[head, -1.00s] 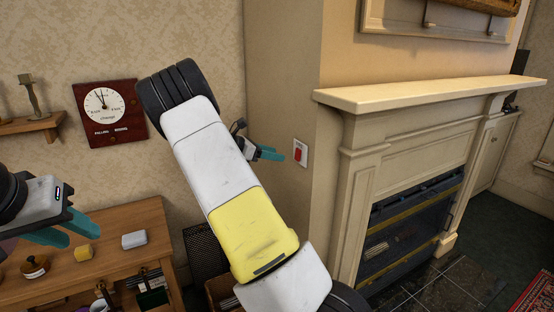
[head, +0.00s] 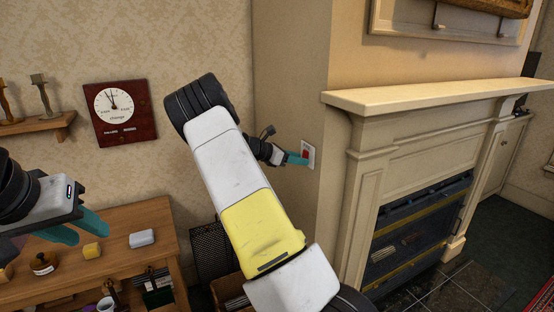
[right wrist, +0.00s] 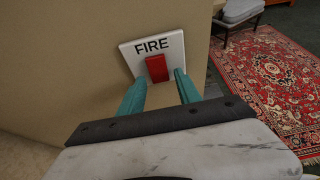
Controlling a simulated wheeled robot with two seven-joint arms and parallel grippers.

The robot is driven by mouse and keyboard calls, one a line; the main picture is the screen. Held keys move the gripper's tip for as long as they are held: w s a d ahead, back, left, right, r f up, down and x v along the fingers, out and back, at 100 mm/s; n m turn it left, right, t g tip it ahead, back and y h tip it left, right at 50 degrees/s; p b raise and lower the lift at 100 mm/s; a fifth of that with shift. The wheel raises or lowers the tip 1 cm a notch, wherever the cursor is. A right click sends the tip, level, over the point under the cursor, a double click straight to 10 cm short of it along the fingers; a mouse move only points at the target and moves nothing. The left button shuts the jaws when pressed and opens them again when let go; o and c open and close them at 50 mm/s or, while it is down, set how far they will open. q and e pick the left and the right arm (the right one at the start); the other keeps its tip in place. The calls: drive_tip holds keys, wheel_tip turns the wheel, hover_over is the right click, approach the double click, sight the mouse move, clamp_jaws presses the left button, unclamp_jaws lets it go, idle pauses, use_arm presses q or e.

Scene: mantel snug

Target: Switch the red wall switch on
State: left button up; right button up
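The red wall switch (head: 306,154) sits on a white plate on the side wall of the chimney breast, left of the mantel. In the right wrist view the red rocker (right wrist: 157,69) shows below the word FIRE on its plate (right wrist: 146,48). My right gripper (head: 299,159) is at the switch, its teal fingertips apart, one on each side of the rocker's lower part. I cannot tell whether they touch the plate, or which way the rocker is tipped. My left gripper (head: 87,229) is open and empty above the wooden cabinet, far from the switch.
The cream mantel (head: 430,96) juts out right of the switch. A clock (head: 120,112) hangs above. A black mesh bin (head: 208,250) stands beside the cabinet.

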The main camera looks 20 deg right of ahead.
clamp_jaws()
drive_tip(key=shift+d+f+h, duration=0.1)
drive_tip(key=shift+f+h, duration=0.15)
drive_tip(key=shift+h, duration=0.6)
drive_tip(key=shift+f+h, duration=0.2)
drive_tip(key=shift+h, duration=0.65)
drive_tip(key=shift+o, duration=1.5)
unclamp_jaws()
drive_tip(key=a, duration=0.7)
drive_tip(key=shift+s+a+r, duration=0.3)
drive_tip(key=shift+a+r, duration=0.05)
drive_tip(key=shift+a, duration=0.05)
